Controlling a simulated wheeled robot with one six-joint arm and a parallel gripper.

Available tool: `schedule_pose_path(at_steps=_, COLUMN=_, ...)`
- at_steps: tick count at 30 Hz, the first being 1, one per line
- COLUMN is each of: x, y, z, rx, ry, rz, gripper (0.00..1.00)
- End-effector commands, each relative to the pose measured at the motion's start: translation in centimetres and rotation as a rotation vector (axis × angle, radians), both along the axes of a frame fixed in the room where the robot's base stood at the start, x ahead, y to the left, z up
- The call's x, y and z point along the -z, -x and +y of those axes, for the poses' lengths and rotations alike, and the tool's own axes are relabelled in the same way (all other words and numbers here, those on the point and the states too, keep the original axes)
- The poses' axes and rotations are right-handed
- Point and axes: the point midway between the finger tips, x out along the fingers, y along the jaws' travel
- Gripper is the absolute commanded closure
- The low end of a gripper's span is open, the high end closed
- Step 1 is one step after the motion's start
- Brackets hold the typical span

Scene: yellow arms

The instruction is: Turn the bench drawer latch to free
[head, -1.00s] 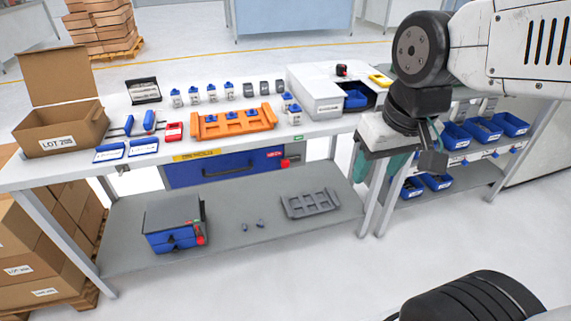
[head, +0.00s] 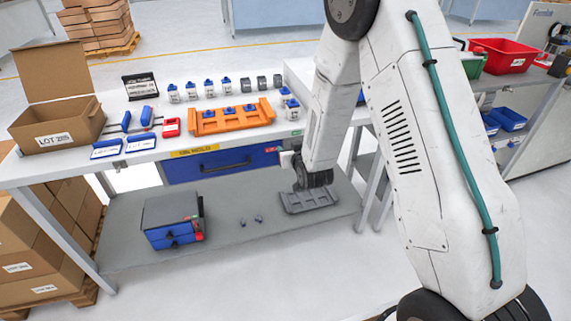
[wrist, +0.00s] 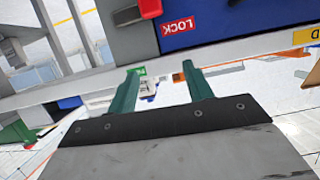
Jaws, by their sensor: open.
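The blue bench drawer (head: 222,163) is shut under the bench top. In the wrist view, the drawer front (wrist: 235,15) fills the upper right. The red latch (wrist: 150,8) shows at the top edge of that view, partly cut off, beside a red LOCK label (wrist: 178,26). In the head view my arm hides the latch. My gripper (wrist: 160,70) has its two green fingers apart with nothing held between them. The fingers appear below the latch in the wrist view, apart from it. My gripper is mostly hidden behind my wrist in the head view.
The bench top (head: 75,170) holds an orange rack (head: 232,118), blue-topped parts and an open cardboard box (head: 55,125). On the lower shelf (head: 240,235) are a small drawer cabinet (head: 172,222) and a grey tray (head: 310,200). A bench leg (wrist: 95,30) stands near the latch.

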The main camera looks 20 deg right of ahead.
Motion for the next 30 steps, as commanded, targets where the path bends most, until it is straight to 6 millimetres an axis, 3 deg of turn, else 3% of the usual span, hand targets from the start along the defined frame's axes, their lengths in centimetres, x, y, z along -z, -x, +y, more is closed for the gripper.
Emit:
schedule_pose_path(at_steps=1, x=2.4, y=0.2, z=0.1, rx=0.001, ry=0.003, rz=-0.035, gripper=0.49)
schedule_pose_path(at_steps=3, x=4.4, y=0.4, z=0.2, rx=0.002, ry=0.006, rz=-0.104, gripper=0.49)
schedule_pose_path(at_steps=10, x=8.8, y=2.3, z=0.3, rx=0.002, ry=0.017, rz=-0.266, gripper=0.49)
schedule_pose_path(at_steps=17, x=9.7, y=2.5, z=0.3, rx=0.002, ry=0.020, rz=-0.321, gripper=0.49)
schedule_pose_path(at_steps=30, x=9.6, y=-3.8, z=0.3, rx=0.002, ry=0.020, rz=-0.321, gripper=0.49)
